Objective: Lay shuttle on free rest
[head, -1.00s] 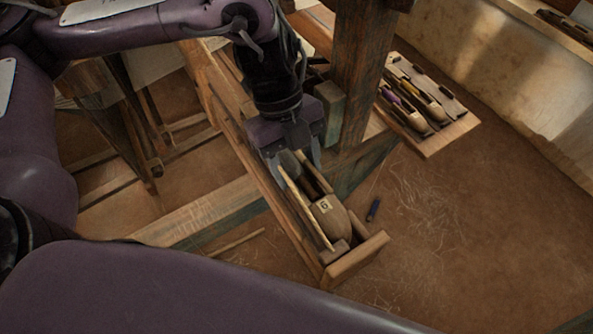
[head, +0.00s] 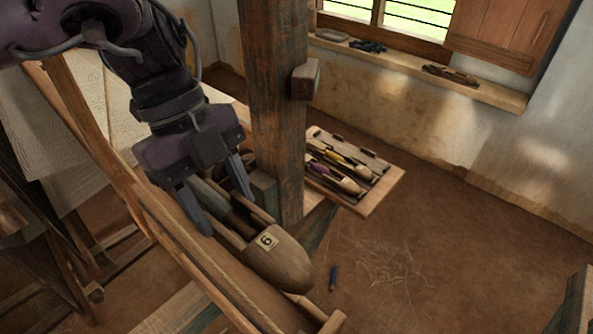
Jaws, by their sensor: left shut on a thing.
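A wooden boat-shaped shuttle (head: 280,264) with a small numbered label lies lengthwise over the long wooden box at the loom's near end. My left gripper (head: 224,208) is shut on its middle, one finger on each side. The shuttle's nose points to the lower right and seems to stand above the box walls; how far it is clear of them cannot be told. A rest board (head: 378,199) lies beyond the post. It bears two shuttles, one with a yellow bobbin (head: 335,156) and one with a purple bobbin (head: 320,169). The strip with dark holders (head: 366,152) on its far side looks empty. My right gripper is out of view.
A thick upright post (head: 275,110) with a side peg (head: 305,79) stands between my left gripper and the board. A small blue object (head: 333,278) lies on the earthen floor. The windowsill (head: 400,66) holds several small items. The floor right of the board is clear.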

